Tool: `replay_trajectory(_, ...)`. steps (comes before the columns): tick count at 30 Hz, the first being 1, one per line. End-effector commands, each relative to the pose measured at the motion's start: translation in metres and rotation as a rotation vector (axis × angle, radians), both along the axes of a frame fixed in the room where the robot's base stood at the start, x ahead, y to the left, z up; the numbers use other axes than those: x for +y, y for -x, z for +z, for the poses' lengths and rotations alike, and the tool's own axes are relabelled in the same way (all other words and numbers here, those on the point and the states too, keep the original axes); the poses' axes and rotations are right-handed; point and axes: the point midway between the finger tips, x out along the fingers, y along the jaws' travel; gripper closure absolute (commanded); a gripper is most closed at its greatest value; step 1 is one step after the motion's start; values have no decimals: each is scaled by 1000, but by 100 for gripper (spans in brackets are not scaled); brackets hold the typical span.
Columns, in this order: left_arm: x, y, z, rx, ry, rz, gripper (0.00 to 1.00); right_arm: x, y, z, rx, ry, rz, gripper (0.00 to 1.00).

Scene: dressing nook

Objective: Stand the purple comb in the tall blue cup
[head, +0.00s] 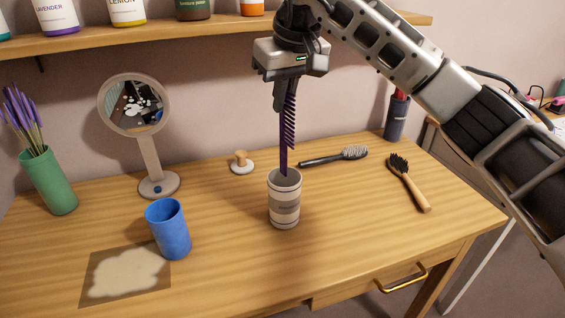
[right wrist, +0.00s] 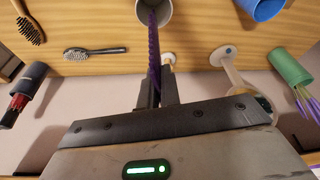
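The purple comb (head: 287,130) hangs upright from my right gripper (head: 284,98), teeth to the right in the head view. The gripper is shut on its upper end. The comb's lower tip overlaps the mouth of a white-and-grey striped cup (head: 284,211); I cannot tell if it is inside or just above. The right wrist view shows the comb (right wrist: 153,50) between the fingers (right wrist: 158,98), reaching to the striped cup (right wrist: 148,10). The tall blue cup (head: 168,232) stands upright to the left, apart from the comb. My left gripper is out of view.
A round mirror (head: 150,165) and a green vase (head: 48,183) stand behind the blue cup. A mat with a pale patch (head: 150,274) lies beside it. A wooden-knobbed piece (head: 241,163), black brush (head: 322,160), wooden brush (head: 412,188) and dark holder (head: 396,120) are also there. A shelf (head: 130,42) hangs above.

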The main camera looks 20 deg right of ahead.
Motion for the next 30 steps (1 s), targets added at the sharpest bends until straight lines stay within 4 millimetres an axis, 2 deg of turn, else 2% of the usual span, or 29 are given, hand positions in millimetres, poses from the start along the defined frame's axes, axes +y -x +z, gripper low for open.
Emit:
replay_trajectory(1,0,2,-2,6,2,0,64,0,1,-17,5,-2,0,100)
replay_trajectory(3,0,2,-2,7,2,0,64,0,1,-35,5,-1,0,100)
replay_trajectory(9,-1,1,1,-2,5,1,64,0,0,-70,1,-2,-1,100)
replay_trajectory(14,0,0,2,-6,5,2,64,0,0,-83,0,-1,-1,100)
replay_trajectory(21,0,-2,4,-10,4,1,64,0,0,-114,2,-2,-2,100)
replay_trajectory(30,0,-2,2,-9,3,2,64,0,0,-117,-2,-1,-2,100)
